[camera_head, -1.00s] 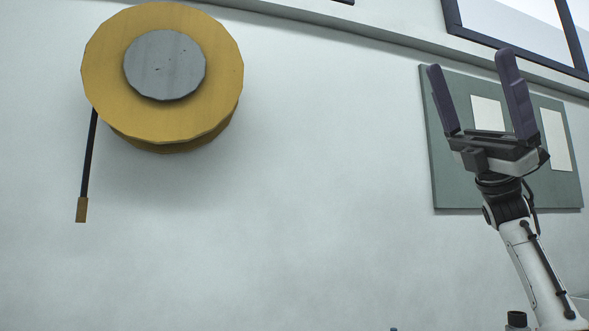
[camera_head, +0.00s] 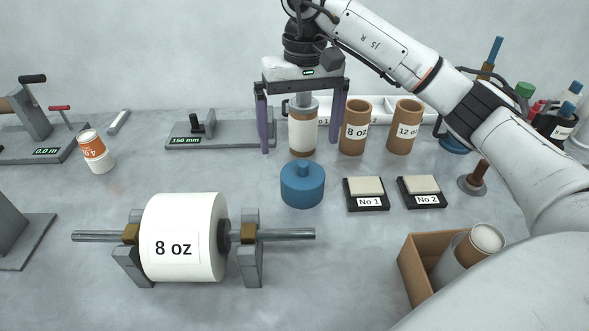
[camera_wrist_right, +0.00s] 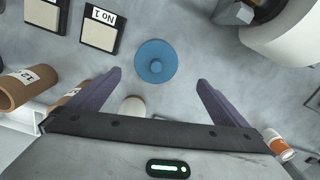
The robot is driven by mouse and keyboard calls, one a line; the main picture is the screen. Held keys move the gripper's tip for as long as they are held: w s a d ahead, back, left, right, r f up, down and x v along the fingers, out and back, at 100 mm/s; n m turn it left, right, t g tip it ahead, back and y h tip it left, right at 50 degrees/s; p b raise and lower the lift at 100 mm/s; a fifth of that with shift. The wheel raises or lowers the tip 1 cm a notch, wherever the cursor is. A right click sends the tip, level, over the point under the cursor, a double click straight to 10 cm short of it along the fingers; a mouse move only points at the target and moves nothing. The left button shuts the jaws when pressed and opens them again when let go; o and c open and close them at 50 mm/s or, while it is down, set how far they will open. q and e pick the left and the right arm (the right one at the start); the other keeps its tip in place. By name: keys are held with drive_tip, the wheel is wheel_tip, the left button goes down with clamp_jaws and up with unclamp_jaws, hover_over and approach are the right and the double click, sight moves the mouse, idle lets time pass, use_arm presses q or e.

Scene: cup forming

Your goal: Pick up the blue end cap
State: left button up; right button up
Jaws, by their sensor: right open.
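The blue end cap (camera_head: 302,186) stands upright on the grey table, its small knob on top. It also shows in the right wrist view (camera_wrist_right: 156,61), seen from above, ahead of and between the finger lines. My right gripper (camera_head: 301,148) is open and points down behind the cap, with its fingers apart. In the right wrist view the purple fingers (camera_wrist_right: 158,78) frame an empty gap and do not touch the cap. A labelled cylinder (camera_head: 303,134) stands behind the cap, between the fingers in the head view. My left gripper is not in view.
A paper roll (camera_head: 184,238) marked 8 oz lies on a stand at front left. Two pads, No 1 (camera_head: 366,187) and No 2 (camera_head: 420,185), lie right of the cap. Brown cups (camera_head: 355,130) stand behind. A cardboard box (camera_head: 413,268) is at front right.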

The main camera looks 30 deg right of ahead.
sight(303, 175)
drive_tip(key=shift+f, duration=0.3)
wheel_tip(303, 175, down, 4)
drive_tip(key=shift+d+f, duration=0.1)
drive_tip(key=f, duration=0.2)
drive_tip(key=s+f+p, duration=0.1)
drive_tip(key=f, duration=0.1)
drive_tip(key=shift+s+f, duration=0.1)
drive_tip(key=shift+f, duration=0.65)
drive_tip(key=c, duration=1.1)
